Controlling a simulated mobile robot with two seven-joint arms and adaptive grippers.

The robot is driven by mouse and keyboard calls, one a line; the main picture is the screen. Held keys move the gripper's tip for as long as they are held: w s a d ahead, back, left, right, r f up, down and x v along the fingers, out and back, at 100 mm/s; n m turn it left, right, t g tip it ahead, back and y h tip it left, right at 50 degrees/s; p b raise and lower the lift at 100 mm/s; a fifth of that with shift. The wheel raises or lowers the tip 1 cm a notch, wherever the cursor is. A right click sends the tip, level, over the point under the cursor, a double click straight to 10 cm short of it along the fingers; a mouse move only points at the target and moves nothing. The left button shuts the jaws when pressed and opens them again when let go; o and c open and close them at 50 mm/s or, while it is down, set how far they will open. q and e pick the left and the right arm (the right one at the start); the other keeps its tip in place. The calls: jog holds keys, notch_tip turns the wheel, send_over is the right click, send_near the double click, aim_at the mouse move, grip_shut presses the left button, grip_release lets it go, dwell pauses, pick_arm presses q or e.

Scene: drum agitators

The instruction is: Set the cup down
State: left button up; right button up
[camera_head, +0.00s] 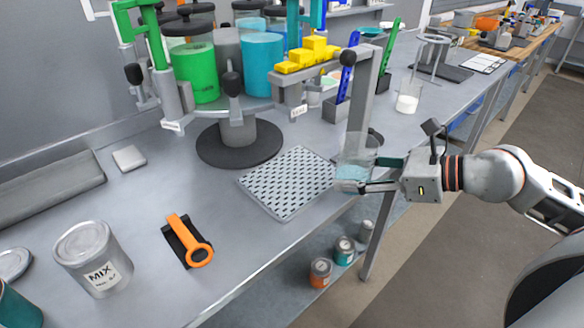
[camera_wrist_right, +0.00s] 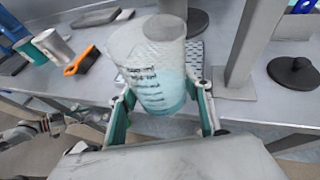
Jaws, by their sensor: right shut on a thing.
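A clear, graduated cup (camera_wrist_right: 150,75) with pale blue content is held in my right gripper (camera_wrist_right: 162,112), whose two fingers press on its sides. In the head view the cup (camera_head: 354,160) looks upright and hangs near the front edge of the bench, at the right end of the grey perforated mat (camera_head: 285,183). My right gripper (camera_head: 370,172) reaches in from the right. I cannot tell the cup's height above the bench. Part of my left arm (camera_wrist_right: 45,125) seems to show small at the left of the wrist view; its jaws cannot be made out.
A drum stand with a green canister (camera_head: 195,75) and a blue one (camera_head: 262,65) stands behind the mat. A grey post (camera_head: 358,95) rises just behind the cup. An orange-handled brush (camera_head: 190,240) and a MIX can (camera_head: 93,260) are at left. Bare bench lies between brush and mat.

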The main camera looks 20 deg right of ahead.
jog(key=shift+w+a+b, duration=0.3)
jog(key=shift+w+a, duration=0.45)
jog(key=shift+w, duration=0.3)
jog(key=shift+w+a, duration=0.75)
jog(key=shift+w, duration=0.2)
jog(key=shift+w+a+r, duration=0.1)
jog(key=shift+w+a, duration=0.3)
jog(key=shift+w, duration=0.2)
jog(key=shift+w+a, duration=0.45)
jog(key=shift+w, duration=0.05)
send_over(294, 177)
jog(key=shift+s+d+r, duration=0.1)
jog(key=shift+s+d, duration=0.2)
jog(key=shift+s, duration=0.15)
jog(key=shift+w+a, duration=0.35)
jog(key=shift+w, duration=0.05)
notch_tip(294, 177, down, 4)
jog(key=shift+r, duration=0.2)
jog(key=shift+f, duration=0.3)
jog(key=o, duration=1.3)
pick_arm(q)
jog(key=shift+w+a, duration=0.2)
jog(key=shift+w, duration=0.2)
